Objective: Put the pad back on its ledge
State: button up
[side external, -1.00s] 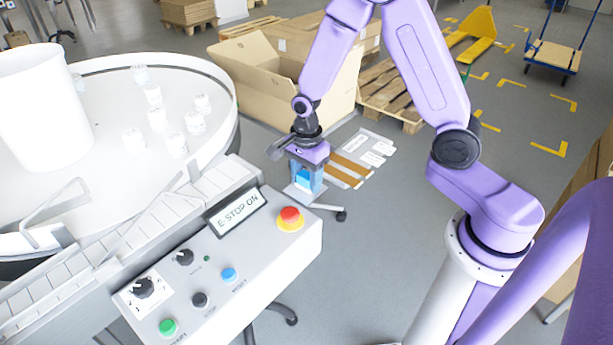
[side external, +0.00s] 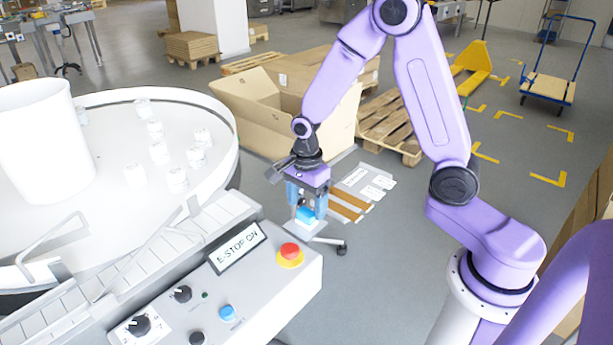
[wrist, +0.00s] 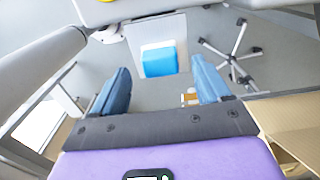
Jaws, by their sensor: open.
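The blue pad (side external: 306,214) rests on a small pale ledge (side external: 294,229) beside the control panel's far end. In the wrist view the pad (wrist: 158,61) lies flat on the white ledge (wrist: 158,29), ahead of and between the fingertips. My gripper (side external: 306,202) points down just above the pad, fingers spread. In the wrist view my gripper (wrist: 160,82) shows its two blue fingers well apart with nothing between them. They look clear of the pad.
The control panel (side external: 268,291) with a red emergency-stop button (side external: 290,251) is close to the ledge. A white rotary table (side external: 110,190) with several small jars stands left. An open cardboard box (side external: 250,105) and a pallet (side external: 395,125) are behind on the floor.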

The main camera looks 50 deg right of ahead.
aim_at(307, 212)
notch_tip(307, 212, up, 9)
jog(key=shift+f, duration=0.15)
jog(key=s+a+r+n, duration=0.1)
jog(key=s+n, duration=1.1)
jog(key=n, duration=0.3)
jog(key=s+a+r+n, duration=0.1)
jog(key=s+r+n, duration=0.1)
jog(key=s+n, duration=1)
jog(key=n, duration=0.3)
jog(key=shift+s+a+n, duration=0.15)
jog(key=shift+s+n, duration=0.15)
jog(key=shift+s, duration=0.05)
dwell(0.8)
